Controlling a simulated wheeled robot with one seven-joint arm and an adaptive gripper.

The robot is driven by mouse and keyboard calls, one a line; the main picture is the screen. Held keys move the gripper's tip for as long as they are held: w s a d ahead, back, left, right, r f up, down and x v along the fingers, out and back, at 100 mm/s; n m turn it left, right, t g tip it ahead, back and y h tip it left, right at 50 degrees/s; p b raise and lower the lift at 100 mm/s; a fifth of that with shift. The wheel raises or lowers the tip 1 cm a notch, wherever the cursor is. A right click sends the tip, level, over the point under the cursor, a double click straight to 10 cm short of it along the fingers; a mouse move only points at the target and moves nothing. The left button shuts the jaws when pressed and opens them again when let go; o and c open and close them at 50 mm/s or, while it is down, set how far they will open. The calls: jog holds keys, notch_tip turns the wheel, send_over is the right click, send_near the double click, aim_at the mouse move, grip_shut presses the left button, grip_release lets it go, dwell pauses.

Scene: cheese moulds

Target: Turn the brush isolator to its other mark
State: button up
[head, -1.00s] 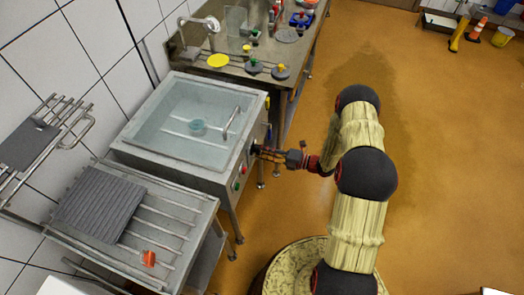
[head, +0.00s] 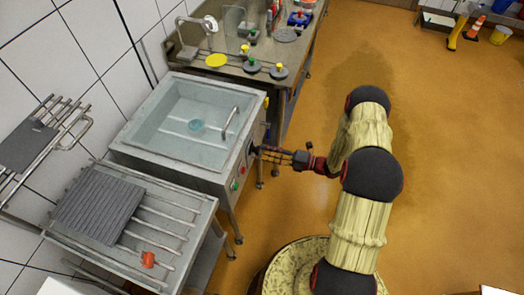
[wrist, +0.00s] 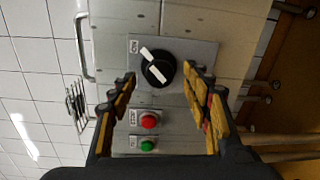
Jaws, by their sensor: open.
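The brush isolator is a black round knob (wrist: 158,68) with white on its face and edge, on a grey plate (wrist: 199,52) in the wrist view. Two small labels sit on the plate's left side, one upper and one lower. The white part at the knob's upper left lies nearer the upper label; the print is too small to read. My gripper (wrist: 159,77) is open and empty, its fingers to the left and right of the knob with clear gaps. In the head view my gripper (head: 261,151) is at the basin's front panel and hides the knob.
A red button (wrist: 149,121) and a green button (wrist: 148,146) are close below the knob. The panel belongs to a water-filled basin (head: 150,156). A slatted drain table (head: 185,209) adjoins it.

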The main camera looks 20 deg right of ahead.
jog(key=v, duration=0.8)
jog(key=shift+s+d, duration=0.2)
jog(key=shift+d, duration=0.1)
jog(key=shift+f, duration=0.1)
